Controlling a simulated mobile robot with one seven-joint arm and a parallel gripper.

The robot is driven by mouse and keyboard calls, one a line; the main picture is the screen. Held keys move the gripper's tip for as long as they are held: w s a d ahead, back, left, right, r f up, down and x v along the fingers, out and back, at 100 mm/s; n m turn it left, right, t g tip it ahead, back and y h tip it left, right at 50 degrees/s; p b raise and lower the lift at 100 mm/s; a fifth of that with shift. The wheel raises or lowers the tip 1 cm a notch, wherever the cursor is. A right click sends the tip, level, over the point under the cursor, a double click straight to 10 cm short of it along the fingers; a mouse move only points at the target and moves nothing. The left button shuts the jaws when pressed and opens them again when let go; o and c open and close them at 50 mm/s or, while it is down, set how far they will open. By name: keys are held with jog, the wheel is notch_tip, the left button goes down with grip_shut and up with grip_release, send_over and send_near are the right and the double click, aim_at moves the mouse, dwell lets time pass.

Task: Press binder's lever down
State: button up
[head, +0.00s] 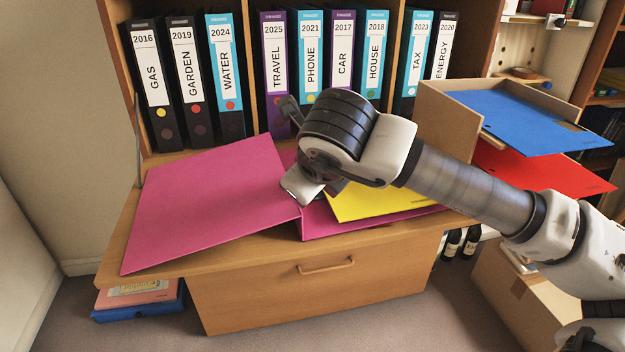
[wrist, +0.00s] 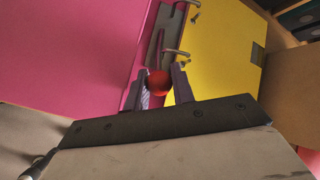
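The pink binder lies open on the wooden desk; its left cover (head: 210,195) is tilted up and also shows in the wrist view (wrist: 75,50). A yellow divider (head: 385,203) lies on its right side and shows in the wrist view (wrist: 218,60). Between them, the wrist view shows the metal mechanism with ring arches (wrist: 178,53) and the red ball end of the lever (wrist: 158,83). My gripper (wrist: 161,74) is over the mechanism, with its two fingers apart on either side of the red ball. In the head view, my wrist hides the mechanism and fingertips.
Labelled binders (head: 225,75) stand upright on the shelf behind. A wooden tray box (head: 450,120) with blue (head: 530,118) and red (head: 540,168) folders is on the right. The desk edge (head: 185,262) runs along the front, above a drawer (head: 310,290).

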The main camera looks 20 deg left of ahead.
jog(key=o, duration=0.4)
jog(key=shift+c, duration=0.2)
jog(key=shift+r, duration=0.15)
